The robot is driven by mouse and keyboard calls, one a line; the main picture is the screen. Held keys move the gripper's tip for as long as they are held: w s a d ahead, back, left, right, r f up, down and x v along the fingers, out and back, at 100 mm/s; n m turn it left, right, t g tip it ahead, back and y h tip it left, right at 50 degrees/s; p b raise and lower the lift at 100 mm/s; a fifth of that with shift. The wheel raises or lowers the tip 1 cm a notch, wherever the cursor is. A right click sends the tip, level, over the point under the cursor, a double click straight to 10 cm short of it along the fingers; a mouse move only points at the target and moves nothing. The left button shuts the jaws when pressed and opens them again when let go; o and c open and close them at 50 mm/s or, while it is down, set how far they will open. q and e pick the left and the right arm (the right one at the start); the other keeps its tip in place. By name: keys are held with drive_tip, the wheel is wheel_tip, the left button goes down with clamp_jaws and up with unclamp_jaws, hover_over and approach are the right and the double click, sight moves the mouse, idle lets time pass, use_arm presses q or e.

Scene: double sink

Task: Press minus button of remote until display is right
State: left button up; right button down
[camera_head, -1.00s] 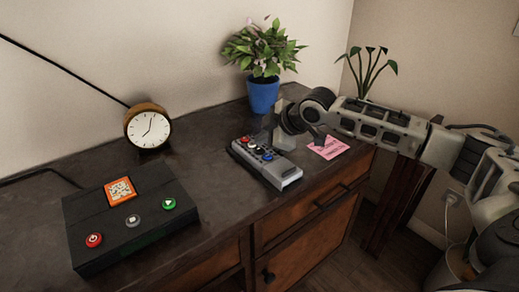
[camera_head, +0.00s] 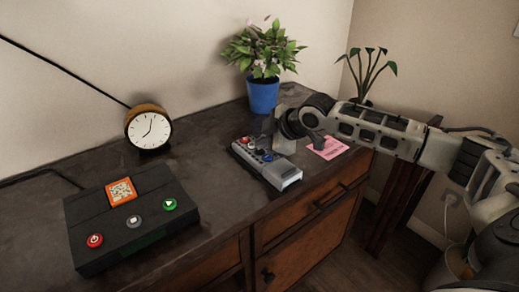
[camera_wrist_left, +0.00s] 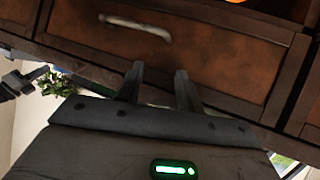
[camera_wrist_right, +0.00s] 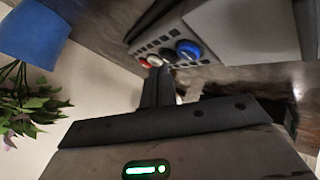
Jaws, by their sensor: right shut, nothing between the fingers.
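The grey remote (camera_head: 267,164) lies on the dark cabinet top, with red, white and blue round buttons near its far end. In the right wrist view, the remote (camera_wrist_right: 240,30) shows its blue knob (camera_wrist_right: 188,49) and rows of small dark keys. My right gripper (camera_wrist_right: 158,72) is shut and empty, its tips close to the red and white buttons. Whether the tips touch a button cannot be told. In the head view my right gripper hides part of the remote's far end. My left gripper (camera_wrist_left: 159,75) is open and empty in front of the cabinet drawers.
A black box (camera_head: 130,225) with an orange panel (camera_head: 121,191) and red, grey and green buttons lies at the left. A clock (camera_head: 149,128) stands behind it. A blue pot (camera_head: 263,95) with a plant stands behind the remote. A pink note (camera_head: 327,147) lies right of it.

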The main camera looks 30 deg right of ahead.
drive_tip(key=shift+f, duration=0.5)
idle(0.7)
drive_tip(key=shift+r, duration=0.1)
drive_tip(key=shift+r+p, duration=0.8)
drive_tip(key=shift+p, duration=0.5)
drive_tip(key=shift+r, duration=0.15)
wheel_tip(320, 180, up, 5)
drive_tip(key=p, duration=0.5)
drive_tip(key=shift+p, duration=0.4)
